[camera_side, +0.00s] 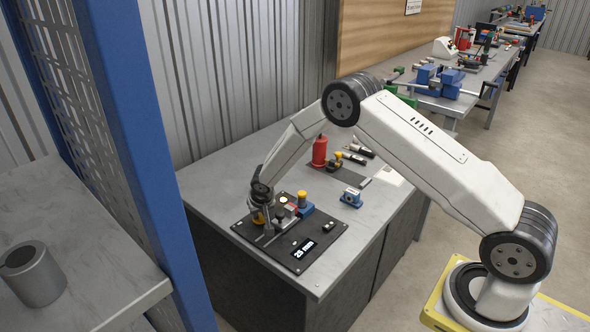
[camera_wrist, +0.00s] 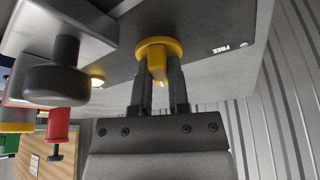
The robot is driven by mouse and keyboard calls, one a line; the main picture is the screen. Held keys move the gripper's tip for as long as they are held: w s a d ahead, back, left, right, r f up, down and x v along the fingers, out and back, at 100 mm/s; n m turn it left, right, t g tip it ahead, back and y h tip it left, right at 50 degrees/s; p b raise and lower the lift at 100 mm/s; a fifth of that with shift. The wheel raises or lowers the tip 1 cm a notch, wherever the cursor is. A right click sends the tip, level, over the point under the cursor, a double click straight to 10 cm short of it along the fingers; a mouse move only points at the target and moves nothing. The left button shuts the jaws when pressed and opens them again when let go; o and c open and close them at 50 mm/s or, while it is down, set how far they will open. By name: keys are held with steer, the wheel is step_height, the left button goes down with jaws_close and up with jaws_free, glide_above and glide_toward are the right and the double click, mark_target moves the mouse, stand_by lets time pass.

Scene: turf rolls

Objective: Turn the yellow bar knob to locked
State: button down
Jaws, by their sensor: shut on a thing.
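The yellow bar knob (camera_wrist: 158,47) has a round flange and a raised bar. It sits on the dark panel (camera_wrist: 205,35) in the wrist view. My gripper (camera_wrist: 161,82) is shut on the bar, one black finger on each side. A label reading "FREE" (camera_wrist: 230,47) is on the panel to the right of the knob. In the side view the knob (camera_side: 258,218) shows at the panel's left end, partly hidden by my gripper (camera_side: 262,205). The bar's exact angle against the panel marks cannot be told.
A dark round knob (camera_wrist: 57,82) and a lit amber lamp (camera_wrist: 97,82) are left of my gripper in the wrist view. A red bottle (camera_side: 319,151) and a blue device (camera_side: 351,197) stand farther along the bench.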

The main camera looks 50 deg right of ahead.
steer(key=shift+m+g+h, duration=0.5)
steer(key=shift+m, duration=1.5)
steer(key=c, duration=0.6)
jaws_free()
steer(key=shift+a+r, duration=0.1)
steer(key=shift+r, duration=0.05)
steer(key=v, duration=0.7)
steer(key=shift+a+r, duration=0.15)
steer(key=shift+r, duration=0.1)
steer(key=shift+s, duration=0.1)
